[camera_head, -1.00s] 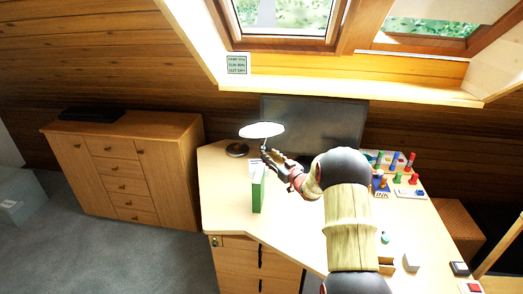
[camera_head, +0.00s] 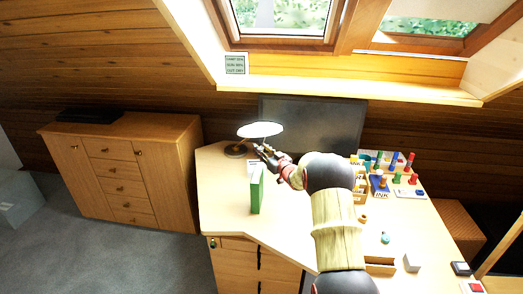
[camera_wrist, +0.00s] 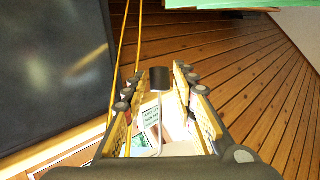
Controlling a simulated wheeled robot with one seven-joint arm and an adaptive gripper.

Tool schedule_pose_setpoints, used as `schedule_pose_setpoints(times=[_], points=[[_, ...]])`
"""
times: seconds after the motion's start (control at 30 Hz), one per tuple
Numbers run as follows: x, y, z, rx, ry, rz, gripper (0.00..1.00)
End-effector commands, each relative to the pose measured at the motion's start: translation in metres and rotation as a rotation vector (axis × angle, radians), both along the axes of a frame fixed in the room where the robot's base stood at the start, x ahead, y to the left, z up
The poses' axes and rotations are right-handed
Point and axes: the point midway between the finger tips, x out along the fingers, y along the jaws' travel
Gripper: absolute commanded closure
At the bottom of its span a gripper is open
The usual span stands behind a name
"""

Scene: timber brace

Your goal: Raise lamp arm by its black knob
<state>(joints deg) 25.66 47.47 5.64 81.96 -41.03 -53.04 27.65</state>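The lamp has a bright white oval shade (camera_head: 260,130) and a dark round base (camera_head: 236,150) on the desk, in front of the monitor. My gripper (camera_head: 258,148) is just below the shade in the head view and hides part of the lamp. In the wrist view, the black knob (camera_wrist: 160,78) shows between the fingertips of my gripper (camera_wrist: 159,74). The fingers are apart, with a visible gap on each side of the knob. I cannot tell how deep the knob sits between them. Thin yellow rods (camera_wrist: 119,62) run up left of the knob; their link to the lamp is unclear.
A dark monitor (camera_head: 312,125) stands behind the lamp. A green upright box (camera_head: 256,191) stands on the desk (camera_head: 225,205) below my gripper. Ink boxes and coloured pegs (camera_head: 382,183) crowd the right side. The desk's left front is clear.

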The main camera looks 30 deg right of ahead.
Motion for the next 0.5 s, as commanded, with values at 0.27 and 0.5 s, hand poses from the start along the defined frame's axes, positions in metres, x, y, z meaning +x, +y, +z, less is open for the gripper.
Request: schedule_pose_setpoints(times=[0.27, 0.5], points=[[-0.0001, 0.0000, -0.0001, 0.000, 0.000, 0.000, 0.90], [-0.0001, 0.0000, -0.0002, 0.000, 0.000, 0.000, 1.00]])
